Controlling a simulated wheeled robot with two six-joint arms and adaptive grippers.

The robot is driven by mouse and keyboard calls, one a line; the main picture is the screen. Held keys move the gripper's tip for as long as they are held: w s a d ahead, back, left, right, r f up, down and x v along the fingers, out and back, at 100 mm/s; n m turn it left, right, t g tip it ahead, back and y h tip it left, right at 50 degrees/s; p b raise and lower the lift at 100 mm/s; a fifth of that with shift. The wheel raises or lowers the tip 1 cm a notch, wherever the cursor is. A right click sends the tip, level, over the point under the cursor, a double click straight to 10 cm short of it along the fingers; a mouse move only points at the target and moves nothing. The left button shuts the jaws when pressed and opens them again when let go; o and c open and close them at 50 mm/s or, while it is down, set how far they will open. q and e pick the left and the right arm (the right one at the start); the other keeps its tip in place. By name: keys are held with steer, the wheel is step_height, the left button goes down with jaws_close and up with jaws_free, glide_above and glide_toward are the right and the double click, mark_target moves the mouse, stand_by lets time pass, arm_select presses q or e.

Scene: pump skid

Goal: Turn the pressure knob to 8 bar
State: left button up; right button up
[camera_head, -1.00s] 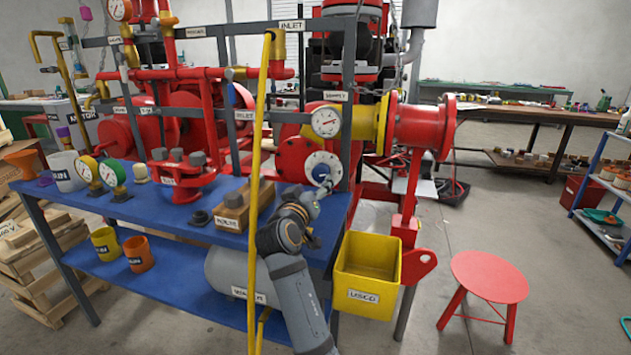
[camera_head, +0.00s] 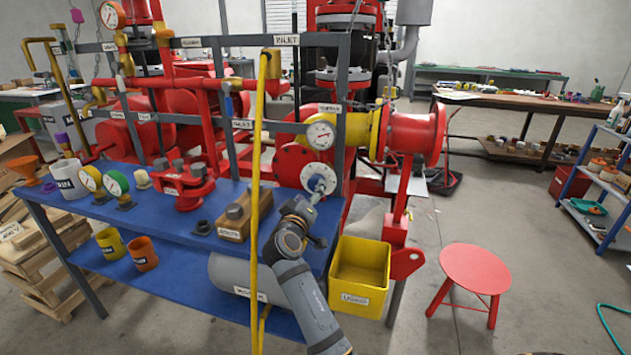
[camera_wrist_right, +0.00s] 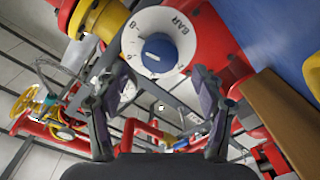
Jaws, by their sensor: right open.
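The pressure knob (camera_wrist_right: 157,53) is a blue round knob in the middle of a white dial (camera_wrist_right: 174,21) marked BAR with numbers around its edge. In the head view the white dial (camera_head: 313,170) sits on a round red flange below a gauge. My right gripper (camera_wrist_right: 163,82) is open and empty, its two dark fingers spread on either side below the knob in the wrist view, apart from it. In the head view the right gripper (camera_head: 318,192) is just in front of the dial and partly covers it. The exact knob setting is hard to read. My left gripper is not in view.
A white pressure gauge (camera_head: 320,135) is above the dial. A blue bench (camera_head: 150,217) bears a wooden block (camera_head: 247,215) and red fittings. A yellow upright bar (camera_head: 257,150) stands left of my right arm. A yellow bin (camera_head: 360,270) and a red stool (camera_head: 475,268) are on the right.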

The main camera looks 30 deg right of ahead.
mark_target(314, 185)
steer(key=x, duration=0.6)
steer(key=shift+w+d, duration=0.2)
steer(key=shift+d, duration=0.05)
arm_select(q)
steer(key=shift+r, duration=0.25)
arm_select(e)
steer(key=c, duration=1.2)
steer(key=shift+f+m+b, duration=0.35)
steer(key=shift+m+b, duration=0.25)
steer(key=shift+b, duration=0.55)
steer(key=shift+r+m+b, duration=0.2)
steer(key=shift+m+b, duration=0.7)
steer(key=shift+b, duration=0.3)
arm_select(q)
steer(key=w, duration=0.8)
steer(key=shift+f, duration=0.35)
arm_select(e)
steer(key=shift+r, duration=0.15)
